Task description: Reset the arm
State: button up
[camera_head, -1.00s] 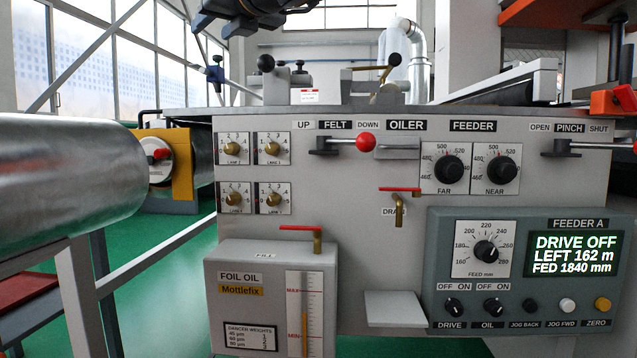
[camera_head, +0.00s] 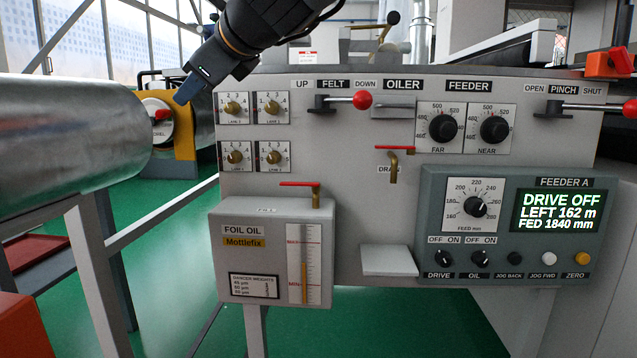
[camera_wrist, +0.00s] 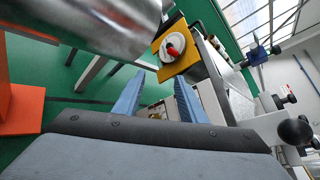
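My gripper (camera_head: 190,88) hangs from the dark arm at the upper left of the head view, in front of the oiler panel's left edge and near the foil roll's right end. In the wrist view my gripper (camera_wrist: 157,98) shows two blue fingers set apart with nothing between them. Its fingers point toward the yellow bracket (camera_wrist: 176,48) with the round white hub and red knob. The upper part of the arm is cut off by the top of the head view.
The large silver foil roll (camera_head: 70,135) lies close on the left. The grey panel (camera_head: 335,150) carries levers with red balls, dials and brass valves. The feeder box (camera_head: 500,225) reads DRIVE OFF. An orange block (camera_wrist: 20,110) stands at lower left. Green floor shows below.

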jog(key=s+d+f+n+g+h, duration=0.1)
jog(key=s+f+n+g, duration=0.2)
jog(key=f, duration=0.5)
jog(key=s+d+f+n+g+h, duration=0.15)
jog(key=s+f+n, duration=0.3)
jog(key=f, duration=0.45)
jog(key=s+d+f+n+g+h, duration=0.3)
jog(key=s+d+f+n, duration=0.65)
jog(key=f, duration=0.25)
jog(key=s+d+f+n+g+h, duration=0.2)
jog(key=s+d+f+n+h, duration=0.1)
jog(key=s+d+f+n, duration=0.65)
jog(key=d+r+m+h+p, duration=0.1)
jog(key=d+r+m+p, duration=0.3)
jog(key=d+r+p, duration=0.5)
jog(key=s+d+r+m+p, duration=0.1)
jog(key=d+r+m+p, duration=0.3)
jog(key=d+r+p, duration=0.6)
notch_tip(320, 180, up, 4)
jog(key=p, duration=1.3)
jog(key=shift+r+h, duration=0.2)
jog(key=shift+h, duration=0.15)
